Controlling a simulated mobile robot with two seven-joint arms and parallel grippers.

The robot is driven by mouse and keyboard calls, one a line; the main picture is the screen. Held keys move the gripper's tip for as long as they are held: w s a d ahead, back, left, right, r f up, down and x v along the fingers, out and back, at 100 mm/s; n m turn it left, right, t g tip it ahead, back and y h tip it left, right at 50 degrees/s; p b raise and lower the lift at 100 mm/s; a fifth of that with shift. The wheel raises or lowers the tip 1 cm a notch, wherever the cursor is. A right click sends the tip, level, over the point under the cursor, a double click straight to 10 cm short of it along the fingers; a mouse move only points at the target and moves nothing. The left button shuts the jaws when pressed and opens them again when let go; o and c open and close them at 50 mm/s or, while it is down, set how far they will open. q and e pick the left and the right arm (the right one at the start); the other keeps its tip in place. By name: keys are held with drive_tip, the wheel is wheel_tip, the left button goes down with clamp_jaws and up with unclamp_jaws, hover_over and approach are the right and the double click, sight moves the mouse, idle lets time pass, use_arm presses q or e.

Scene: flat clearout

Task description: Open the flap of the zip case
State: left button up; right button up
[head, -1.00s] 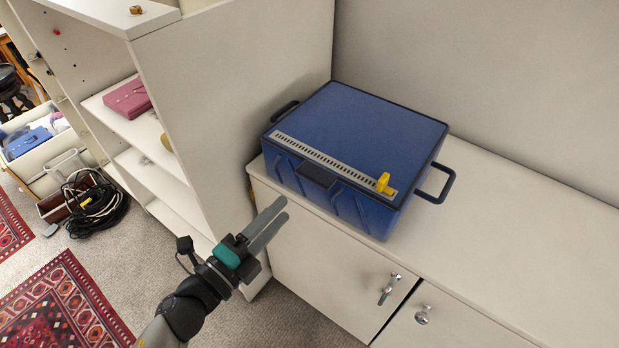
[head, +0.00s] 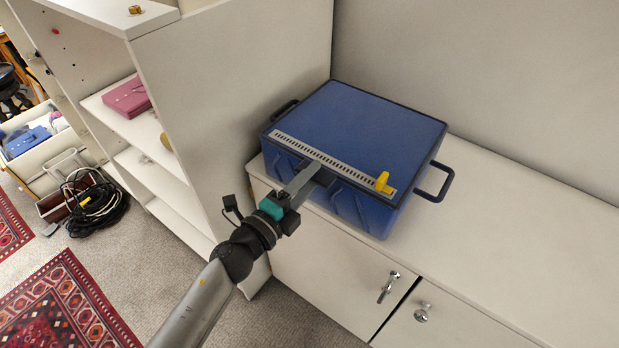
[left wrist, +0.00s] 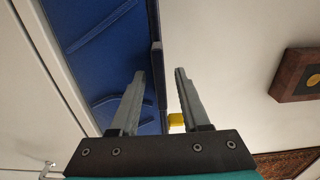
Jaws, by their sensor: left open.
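The blue zip case (head: 365,128) sits on the white cabinet top with its lid flap down. A pale zip strip runs along the lid's front edge, with the yellow zip pull (head: 383,183) at its right end. My left gripper (head: 312,172) is at the front of the case, by the dark front tab, which it partly hides. In the left wrist view its open fingers (left wrist: 159,74) stand on either side of the dark lid edge or tab (left wrist: 159,88). I cannot tell whether they touch it. The blue front wall (left wrist: 105,45) is left of them. My right gripper is out of view.
A white shelf unit (head: 235,90) stands close to the case's left side, and a wall is behind it. The cabinet top (head: 510,230) is clear to the right. Cabinet door handles (head: 389,287) stick out below.

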use_arm(q)
clamp_jaws()
idle(1.4)
